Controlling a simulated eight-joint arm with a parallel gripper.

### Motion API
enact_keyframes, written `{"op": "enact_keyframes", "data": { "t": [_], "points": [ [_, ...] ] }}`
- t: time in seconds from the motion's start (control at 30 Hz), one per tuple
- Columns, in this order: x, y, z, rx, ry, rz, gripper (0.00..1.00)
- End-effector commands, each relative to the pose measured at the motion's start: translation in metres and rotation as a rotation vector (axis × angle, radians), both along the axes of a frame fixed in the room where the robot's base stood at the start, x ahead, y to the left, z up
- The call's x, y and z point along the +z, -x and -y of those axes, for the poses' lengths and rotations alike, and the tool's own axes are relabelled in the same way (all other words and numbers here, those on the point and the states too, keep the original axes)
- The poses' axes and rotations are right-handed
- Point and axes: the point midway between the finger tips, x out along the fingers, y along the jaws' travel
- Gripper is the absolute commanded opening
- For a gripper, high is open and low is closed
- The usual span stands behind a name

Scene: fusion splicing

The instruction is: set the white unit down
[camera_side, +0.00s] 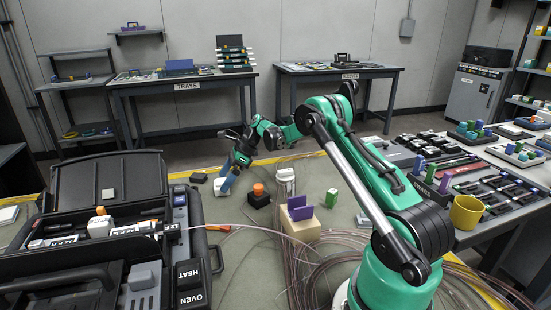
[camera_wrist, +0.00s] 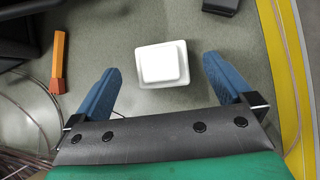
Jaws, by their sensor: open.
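The white unit (camera_wrist: 163,64) is a rounded white block with a wider lower rim. It appears to sit flat on the grey-green surface. In the wrist view my gripper (camera_wrist: 161,68) is open, with one blue finger on each side of the unit and a clear gap to both. Nothing is held between the fingers. In the side view the unit (camera_side: 221,187) shows beside and below the blue fingertips of my gripper (camera_side: 229,181), which partly cover it. The height of the fingertips above the surface is hard to tell.
A black block (camera_side: 198,178) lies just left of the unit. A black block with an orange knob (camera_side: 258,195) and another white device (camera_side: 285,178) stand to the right. The open black case (camera_side: 110,180) and an orange piece (camera_wrist: 59,62) are nearby. Loose cables lie around my base.

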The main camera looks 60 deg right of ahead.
Motion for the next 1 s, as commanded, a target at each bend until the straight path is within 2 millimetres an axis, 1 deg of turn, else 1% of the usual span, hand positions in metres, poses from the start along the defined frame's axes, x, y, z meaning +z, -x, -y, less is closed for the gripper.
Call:
{"op": "enact_keyframes", "data": {
  "t": [0.03,0.13,0.23,0.33,0.43,0.6,0.7,0.8,1.0],
  "points": [
    [0.007,-0.003,-0.005,0.010,0.067,-0.072,1.00],
    [0.021,-0.005,-0.007,0.008,0.201,-0.194,1.00],
    [0.034,-0.005,-0.007,0.002,0.304,-0.268,1.00],
    [0.039,-0.005,-0.006,-0.005,0.363,-0.305,1.00],
    [0.032,-0.006,-0.006,-0.009,0.378,-0.314,1.00],
    [0.007,-0.009,-0.008,-0.008,0.376,-0.313,1.00],
    [-0.005,-0.010,-0.010,-0.007,0.375,-0.312,1.00],
    [-0.012,-0.010,-0.010,-0.007,0.375,-0.312,1.00],
    [-0.014,-0.010,-0.011,-0.008,0.374,-0.312,1.00]
  ]
}}
